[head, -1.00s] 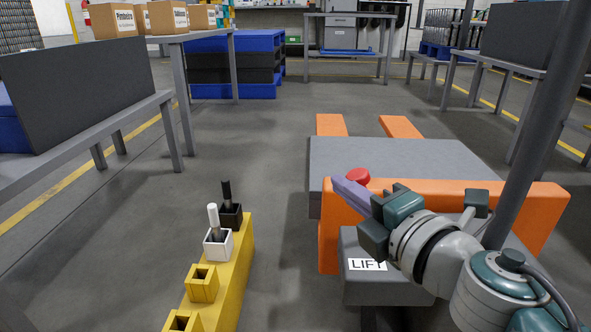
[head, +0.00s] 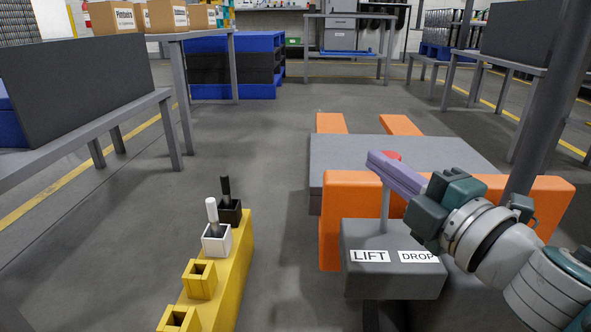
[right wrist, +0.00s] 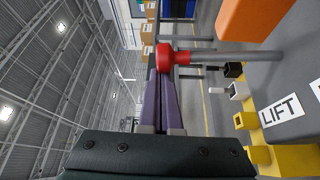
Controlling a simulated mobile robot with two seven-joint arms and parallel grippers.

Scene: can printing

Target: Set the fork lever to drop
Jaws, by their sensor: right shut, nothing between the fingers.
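The fork lever is a grey rod (head: 385,202) with a red knob (head: 392,155), rising from a grey control box (head: 390,283). The box carries a LIFT label (head: 370,256) on the left and a DROP label (head: 418,256) on the right. The lever stands near upright. My right gripper (head: 374,159) has its purple fingers shut and empty, in front of the knob and partly hiding it. In the right wrist view the knob (right wrist: 164,57) is just beyond the fingertips (right wrist: 160,82); I cannot tell whether they touch. My left gripper is out of view.
The orange fork truck (head: 342,190) with a grey platform (head: 335,160) stands behind the box. A yellow rack (head: 232,265) with white and black holders is at left. Open floor (head: 270,180) lies between rack and truck. A dark post (head: 545,110) rises at right.

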